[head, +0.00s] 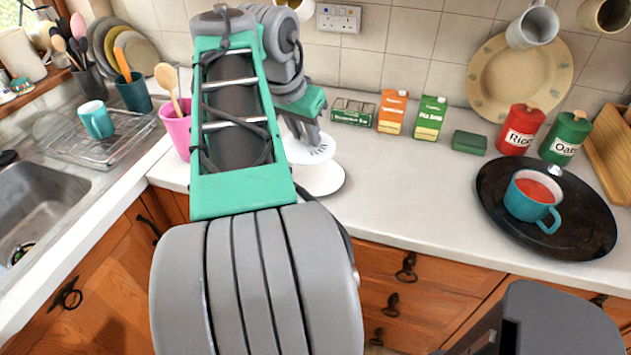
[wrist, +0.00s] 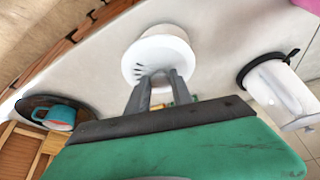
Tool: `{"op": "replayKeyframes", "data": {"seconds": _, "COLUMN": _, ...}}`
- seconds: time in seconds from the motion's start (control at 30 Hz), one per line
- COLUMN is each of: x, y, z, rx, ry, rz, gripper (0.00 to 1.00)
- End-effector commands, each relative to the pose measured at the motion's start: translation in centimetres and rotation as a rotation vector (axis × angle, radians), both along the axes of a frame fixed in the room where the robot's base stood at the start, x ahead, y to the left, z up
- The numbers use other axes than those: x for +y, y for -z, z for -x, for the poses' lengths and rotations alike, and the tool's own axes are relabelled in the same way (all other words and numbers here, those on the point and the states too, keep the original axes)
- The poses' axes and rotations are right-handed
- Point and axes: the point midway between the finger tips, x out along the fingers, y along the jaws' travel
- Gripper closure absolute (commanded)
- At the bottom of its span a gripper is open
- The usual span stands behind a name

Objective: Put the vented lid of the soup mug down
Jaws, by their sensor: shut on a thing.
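My gripper (head: 306,138) is shut on the vented lid (head: 312,152), a white disc with dark slots. The lid also shows in the wrist view (wrist: 147,66), its slotted edge between the fingertips (wrist: 156,82). A white round object (head: 322,180) stands on the counter by the lid; in the wrist view it shows just behind the lid (wrist: 166,32). I cannot tell whether they touch. The soup mug (head: 533,200) is teal with red soup, open at the top, on a dark round tray (head: 590,232) at the right, well apart from my gripper.
A pink pot (head: 177,135) with a wooden spoon stands left of my arm. Cartons (head: 392,111), a green block (head: 469,142) and red and green canisters (head: 521,131) line the back. The counter (head: 410,190) between lid and tray is clear. A white cylinder (wrist: 278,92) shows in the wrist view.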

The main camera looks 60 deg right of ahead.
Motion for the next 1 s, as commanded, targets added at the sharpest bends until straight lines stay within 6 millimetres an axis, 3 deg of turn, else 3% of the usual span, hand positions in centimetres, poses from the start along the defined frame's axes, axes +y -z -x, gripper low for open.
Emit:
{"op": "replayKeyframes", "data": {"seconds": 0.03, "x": -0.6, "y": 0.2, "z": 2.7, "rx": -0.002, "ry": 0.114, "rz": 0.0, "gripper": 1.0}}
{"op": "replayKeyframes", "data": {"seconds": 0.1, "x": -0.8, "y": -0.1, "z": 6.1, "rx": 0.0, "ry": 0.257, "rz": -0.001, "gripper": 1.0}}
{"op": "replayKeyframes", "data": {"seconds": 0.2, "x": -0.7, "y": -0.4, "z": 9.6, "rx": 0.0, "ry": 0.417, "rz": -0.001, "gripper": 1.0}}
{"op": "replayKeyframes", "data": {"seconds": 0.3, "x": -0.3, "y": -0.6, "z": 11.6, "rx": 0.0, "ry": 0.512, "rz": -0.001, "gripper": 1.0}}
{"op": "replayKeyframes", "data": {"seconds": 0.37, "x": -0.3, "y": -0.6, "z": 11.9, "rx": 0.001, "ry": 0.538, "rz": -0.002, "gripper": 1.0}}
{"op": "replayKeyframes", "data": {"seconds": 0.47, "x": -0.9, "y": 0.2, "z": 10.7, "rx": 0.004, "ry": 0.544, "rz": -0.003, "gripper": 1.0}}
{"op": "replayKeyframes", "data": {"seconds": 0.73, "x": -4.1, "y": 3.6, "z": 3.7, "rx": 0.005, "ry": 0.539, "rz": -0.004, "gripper": 1.0}}
{"op": "replayKeyframes", "data": {"seconds": 0.8, "x": -4.7, "y": 5.8, "z": 2.6, "rx": 0.005, "ry": 0.542, "rz": -0.003, "gripper": 1.0}}
{"op": "replayKeyframes", "data": {"seconds": 1.0, "x": -5.7, "y": 8.3, "z": 0.4, "rx": 0.002, "ry": 0.544, "rz": -0.001, "gripper": 1.0}}
